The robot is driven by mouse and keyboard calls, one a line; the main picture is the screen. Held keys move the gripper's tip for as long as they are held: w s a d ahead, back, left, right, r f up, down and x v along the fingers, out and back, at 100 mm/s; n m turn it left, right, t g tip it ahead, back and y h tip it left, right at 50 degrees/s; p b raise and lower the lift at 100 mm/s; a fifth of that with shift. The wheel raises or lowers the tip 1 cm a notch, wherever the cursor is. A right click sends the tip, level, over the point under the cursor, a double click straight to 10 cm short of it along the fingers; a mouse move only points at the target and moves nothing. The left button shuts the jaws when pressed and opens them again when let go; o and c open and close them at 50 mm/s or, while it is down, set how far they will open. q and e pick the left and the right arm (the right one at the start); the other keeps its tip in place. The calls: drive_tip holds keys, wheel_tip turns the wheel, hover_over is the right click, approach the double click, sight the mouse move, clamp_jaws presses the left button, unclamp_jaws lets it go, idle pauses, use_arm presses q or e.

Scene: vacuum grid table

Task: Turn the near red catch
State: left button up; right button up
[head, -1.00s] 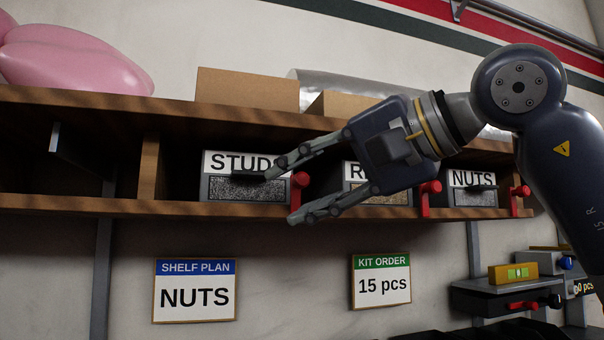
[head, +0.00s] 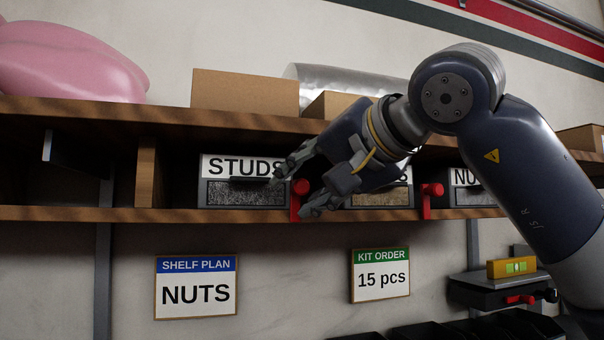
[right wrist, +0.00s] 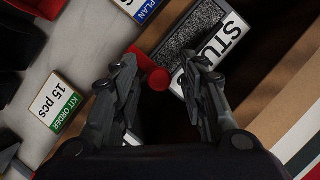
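The red catch (head: 297,205) nearest my right gripper stands upright on the shelf's front edge, just right of the STUDS bin (head: 225,167). My right gripper (head: 294,187) is open, with one fingertip above and left of the catch's knob and the other below and right. In the right wrist view the catch's round red knob (right wrist: 158,78) shows between the spread fingers, closer to the left one. I cannot tell whether a finger touches it. My left gripper is not in view.
A second red catch (head: 430,201) stands farther right, beside the NUTS bin (head: 466,178). A middle bin (head: 396,199) is partly hidden by my gripper. The wooden shelf (head: 100,214) has a board above it. SHELF PLAN (head: 196,290) and KIT ORDER (head: 380,277) signs hang below.

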drive_tip(key=shift+w+a+f, duration=0.15)
drive_tip(key=shift+w+a, duration=0.05)
drive_tip(key=shift+w, duration=0.05)
drive_tip(key=shift+d, duration=0.1)
clamp_jaws()
drive_tip(key=shift+d, duration=0.1)
drive_tip(key=shift+f, duration=0.2)
